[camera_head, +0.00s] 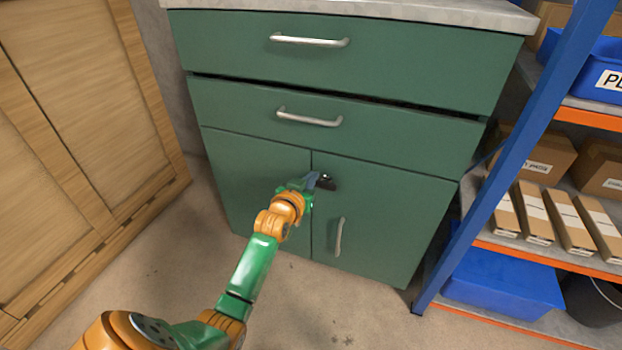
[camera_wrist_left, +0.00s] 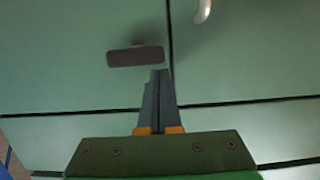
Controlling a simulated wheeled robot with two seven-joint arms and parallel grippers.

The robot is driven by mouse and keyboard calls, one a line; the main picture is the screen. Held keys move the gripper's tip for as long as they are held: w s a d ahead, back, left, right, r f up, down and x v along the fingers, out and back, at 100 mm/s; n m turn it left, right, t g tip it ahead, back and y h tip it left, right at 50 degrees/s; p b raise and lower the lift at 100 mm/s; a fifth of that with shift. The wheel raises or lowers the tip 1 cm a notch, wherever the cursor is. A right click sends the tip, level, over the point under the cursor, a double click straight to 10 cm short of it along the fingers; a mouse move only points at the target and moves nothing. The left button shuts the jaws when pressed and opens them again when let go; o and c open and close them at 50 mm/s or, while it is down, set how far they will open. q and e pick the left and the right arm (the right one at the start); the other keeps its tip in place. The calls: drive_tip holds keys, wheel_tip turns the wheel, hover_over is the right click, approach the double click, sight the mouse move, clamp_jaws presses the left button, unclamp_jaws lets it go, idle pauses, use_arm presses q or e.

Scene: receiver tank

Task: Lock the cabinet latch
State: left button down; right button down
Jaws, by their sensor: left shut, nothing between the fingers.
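The cabinet (camera_head: 385,145) is green, with two drawers above two closed lower doors. The latch, a small dark bar (camera_head: 327,182), sits near the top of the right door beside the middle seam. In the left wrist view the latch (camera_wrist_left: 135,57) lies level, just left of the door seam. My left gripper (camera_head: 311,182) is in front of the doors, beside the latch. In the left wrist view the grey fingers (camera_wrist_left: 158,76) are shut together and empty, with their tips close to the latch's right end. Contact cannot be told. My right gripper is not in view.
The right door has an upright metal handle (camera_head: 339,236), and the drawers have handles (camera_head: 309,41). A blue-framed shelf (camera_head: 508,165) with boxes stands at right. Wooden panelling (camera_head: 75,130) stands at left. The floor (camera_head: 330,310) in front is clear.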

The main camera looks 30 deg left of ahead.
use_arm(q)
drive_tip(key=shift+a+f+n, duration=0.1)
drive_tip(key=shift+n, duration=0.2)
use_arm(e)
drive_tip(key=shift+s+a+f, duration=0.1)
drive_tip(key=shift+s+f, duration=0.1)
use_arm(q)
drive_tip(key=shift+a+f+n+p, duration=0.15)
drive_tip(key=shift+n+p, duration=0.15)
drive_tip(key=shift+n, duration=0.1)
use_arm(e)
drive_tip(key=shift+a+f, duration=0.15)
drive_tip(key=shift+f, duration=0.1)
